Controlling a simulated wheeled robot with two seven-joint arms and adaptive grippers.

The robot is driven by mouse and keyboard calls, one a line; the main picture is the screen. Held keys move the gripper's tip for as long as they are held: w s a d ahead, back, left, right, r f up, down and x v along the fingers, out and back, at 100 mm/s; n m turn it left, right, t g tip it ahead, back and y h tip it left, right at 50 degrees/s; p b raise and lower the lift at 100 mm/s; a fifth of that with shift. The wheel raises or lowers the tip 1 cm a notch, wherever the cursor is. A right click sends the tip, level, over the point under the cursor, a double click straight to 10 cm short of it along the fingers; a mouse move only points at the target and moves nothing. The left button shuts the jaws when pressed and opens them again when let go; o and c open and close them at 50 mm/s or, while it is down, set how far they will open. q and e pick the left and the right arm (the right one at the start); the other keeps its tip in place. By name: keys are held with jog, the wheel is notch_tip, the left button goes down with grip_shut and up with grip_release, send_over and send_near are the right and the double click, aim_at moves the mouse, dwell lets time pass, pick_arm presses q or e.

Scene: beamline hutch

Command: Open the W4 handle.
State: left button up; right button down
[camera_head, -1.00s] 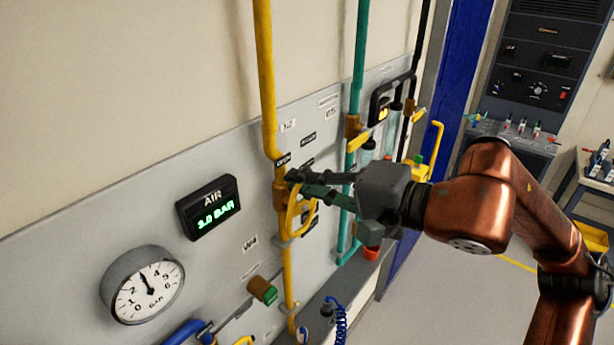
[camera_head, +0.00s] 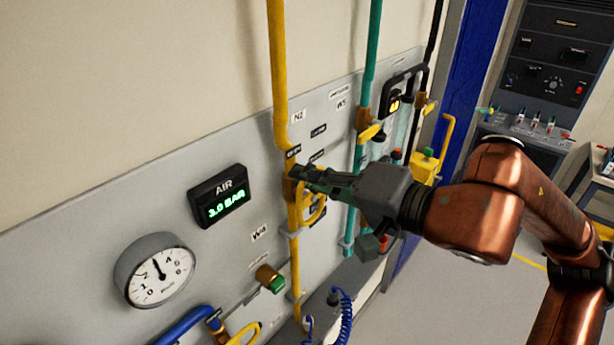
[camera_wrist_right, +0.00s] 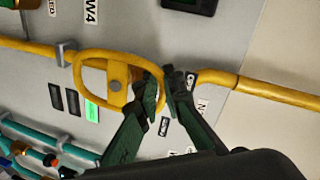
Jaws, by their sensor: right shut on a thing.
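A yellow loop handle (camera_head: 319,212) sits on the vertical yellow pipe (camera_head: 280,70), to the right of the W4 label (camera_head: 259,233). The right wrist view shows the loop handle (camera_wrist_right: 114,98) and its round hub, with the W4 label (camera_wrist_right: 92,11) near it. My right gripper (camera_head: 297,180) is shut on the rim of the loop, at its end nearest the N2 label. In the right wrist view, the dark green fingers (camera_wrist_right: 162,83) stand either side of that rim and partly hide it. My left gripper is not in view.
An air display (camera_head: 223,199) and a round gauge (camera_head: 155,270) are left of the pipe. A green-tipped knob (camera_head: 271,279) is below the W4 label. A teal pipe (camera_head: 370,60) with its valve runs close on the right, behind my gripper. Open floor lies at right.

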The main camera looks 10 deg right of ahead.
jog(key=c, duration=2.1)
grip_release()
jog(key=v, duration=1.2)
jog(key=shift+s, duration=0.1)
